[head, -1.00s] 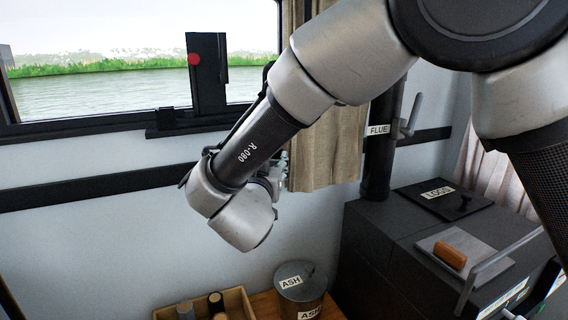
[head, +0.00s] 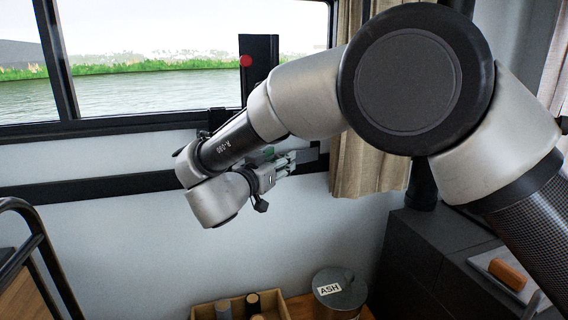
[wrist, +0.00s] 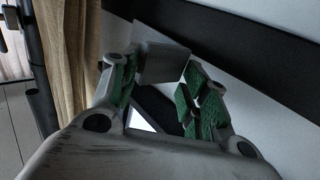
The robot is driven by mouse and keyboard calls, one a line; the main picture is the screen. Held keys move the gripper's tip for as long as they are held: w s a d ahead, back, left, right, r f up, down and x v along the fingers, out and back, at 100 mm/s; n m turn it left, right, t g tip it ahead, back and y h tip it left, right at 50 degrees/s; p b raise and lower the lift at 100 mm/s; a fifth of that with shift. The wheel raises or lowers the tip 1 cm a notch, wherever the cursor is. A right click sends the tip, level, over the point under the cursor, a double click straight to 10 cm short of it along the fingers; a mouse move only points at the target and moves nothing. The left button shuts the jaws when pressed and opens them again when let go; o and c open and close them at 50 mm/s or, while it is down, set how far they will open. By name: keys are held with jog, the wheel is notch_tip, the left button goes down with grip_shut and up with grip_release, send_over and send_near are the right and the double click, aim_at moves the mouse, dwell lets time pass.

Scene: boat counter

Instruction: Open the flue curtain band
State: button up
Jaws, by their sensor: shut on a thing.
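The beige curtain (head: 362,160) hangs at the right side of the window, partly behind my arm. It also shows at the left of the wrist view (wrist: 72,50). My gripper (head: 292,158) is left of the curtain, near the wall, pointing right. In the wrist view, its green-padded fingers (wrist: 158,88) are shut on a small flat grey piece (wrist: 163,64). I cannot tell whether this piece belongs to the curtain band. No band shows clearly around the curtain. The flue pipe (head: 422,185) stands right of the curtain, mostly hidden by my arm.
A dark rail (head: 100,187) runs along the white wall behind my gripper. The dark stove (head: 420,245) is at the right, with an ash bin (head: 340,295) and a wooden tray (head: 275,298) below. A dark curved frame (head: 38,225) stands at the left.

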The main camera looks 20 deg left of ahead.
jog(key=shift+w+a, duration=0.15)
jog(key=shift+a, duration=0.25)
jog(key=o, duration=1.5)
jog(key=s, duration=0.4)
jog(key=s+a, duration=0.1)
jog(key=s, duration=0.7)
jog(key=shift+a, duration=0.3)
